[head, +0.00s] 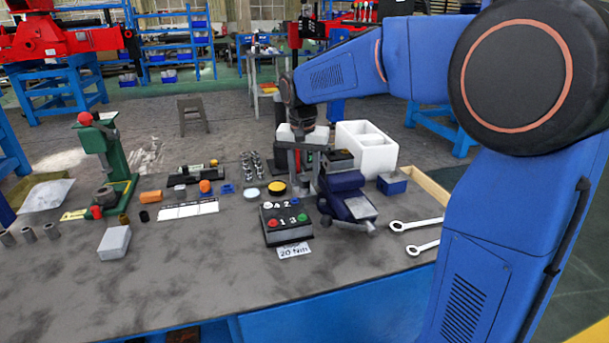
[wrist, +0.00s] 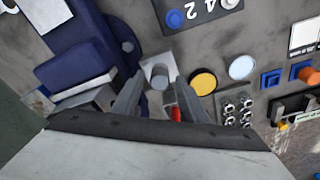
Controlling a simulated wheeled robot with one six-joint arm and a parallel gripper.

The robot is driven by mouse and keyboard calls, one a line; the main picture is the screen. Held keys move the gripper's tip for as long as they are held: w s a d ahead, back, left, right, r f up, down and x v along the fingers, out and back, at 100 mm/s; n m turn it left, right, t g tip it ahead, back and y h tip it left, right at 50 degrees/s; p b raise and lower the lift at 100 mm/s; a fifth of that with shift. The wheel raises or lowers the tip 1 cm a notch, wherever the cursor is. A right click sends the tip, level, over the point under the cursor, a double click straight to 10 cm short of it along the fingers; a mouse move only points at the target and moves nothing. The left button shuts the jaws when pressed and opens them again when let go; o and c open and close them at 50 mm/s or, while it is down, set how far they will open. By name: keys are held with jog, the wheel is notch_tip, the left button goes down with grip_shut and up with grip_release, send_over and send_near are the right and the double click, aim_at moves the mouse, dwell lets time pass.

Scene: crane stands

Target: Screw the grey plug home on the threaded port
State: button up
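My gripper (head: 305,180) points down over the bench, just behind the blue vise (head: 345,198). Its two fingers stand apart in the wrist view (wrist: 159,88), with a gap between them. A grey round piece (wrist: 158,82) on a pale square plate shows between and beyond the fingertips. I cannot tell whether it is the grey plug, the threaded port or both together, and I see no clear contact with the fingers. In the head view the fingers and vise largely hide this spot. The vise also shows in the wrist view (wrist: 75,68).
A button box (head: 285,222) stands in front of the gripper. A yellow disc (head: 277,187) and a pale disc (head: 252,192) lie to its left. A white divided box (head: 365,148) stands behind right. Two wrenches (head: 415,225) lie at right.

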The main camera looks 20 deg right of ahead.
jog(key=shift+d+n+y, duration=0.1)
jog(key=shift+n+y, duration=0.2)
jog(key=shift+n, duration=2.6)
jog(key=shift+w, duration=0.15)
grip_shut()
jog(key=m, duration=0.3)
jog(key=shift+m, duration=1.1)
jog(key=m, duration=0.2)
jog(key=shift+m+h, duration=0.3)
jog(key=shift+h, duration=0.1)
jog(key=shift+m, duration=1.3)
